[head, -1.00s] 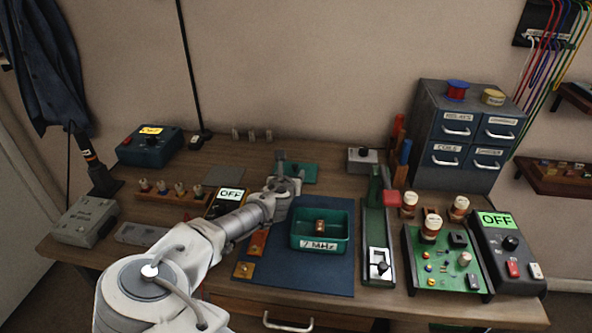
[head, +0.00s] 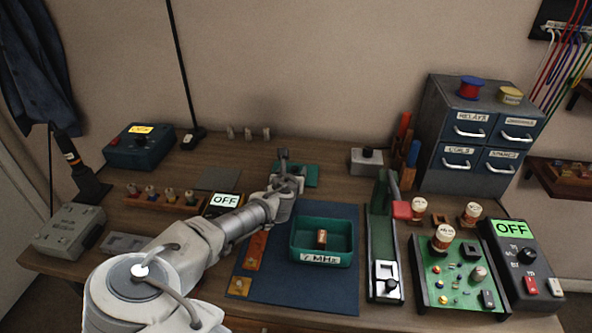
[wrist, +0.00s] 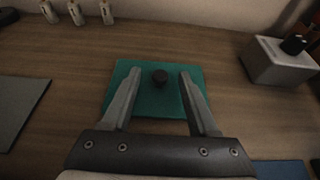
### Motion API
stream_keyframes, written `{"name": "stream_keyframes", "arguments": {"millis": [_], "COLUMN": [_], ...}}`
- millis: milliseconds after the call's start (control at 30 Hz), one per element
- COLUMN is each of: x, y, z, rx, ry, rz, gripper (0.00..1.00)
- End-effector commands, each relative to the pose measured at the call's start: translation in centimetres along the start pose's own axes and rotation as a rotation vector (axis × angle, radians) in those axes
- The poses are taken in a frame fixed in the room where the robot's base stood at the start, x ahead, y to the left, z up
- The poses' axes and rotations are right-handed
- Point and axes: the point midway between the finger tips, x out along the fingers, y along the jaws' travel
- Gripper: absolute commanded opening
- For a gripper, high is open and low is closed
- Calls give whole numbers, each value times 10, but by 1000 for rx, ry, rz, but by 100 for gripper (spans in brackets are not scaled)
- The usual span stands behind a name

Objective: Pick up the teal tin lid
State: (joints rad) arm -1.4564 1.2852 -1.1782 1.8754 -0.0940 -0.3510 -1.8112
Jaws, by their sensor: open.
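The teal tin lid (head: 311,176) is a flat teal rectangle lying on the bench behind the green tin. My gripper (wrist: 159,72) is open and empty, with one finger on each side of the knob and both over the lid. I cannot tell how far the fingertips are above it. In the head view my gripper (head: 284,160) covers the lid's left part.
The open green tin (head: 322,260) holds a small copper-coloured part on a blue mat (head: 290,293). A grey box with a black knob (head: 367,161) stands right of the lid. Small pale pieces (head: 248,133) stand behind it. A grey sheet (head: 219,179) lies left.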

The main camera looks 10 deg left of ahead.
Motion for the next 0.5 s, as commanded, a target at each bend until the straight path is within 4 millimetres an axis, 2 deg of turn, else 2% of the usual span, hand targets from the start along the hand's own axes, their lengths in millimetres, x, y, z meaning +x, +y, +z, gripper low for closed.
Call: {"name": "stream_keyframes", "arguments": {"millis": [367,500], "x": [-1,-1], "y": [0,0], "z": [-3,-3], "rx": [0,0], "ry": [0,0], "rz": [2,2], "gripper": [60,35]}}
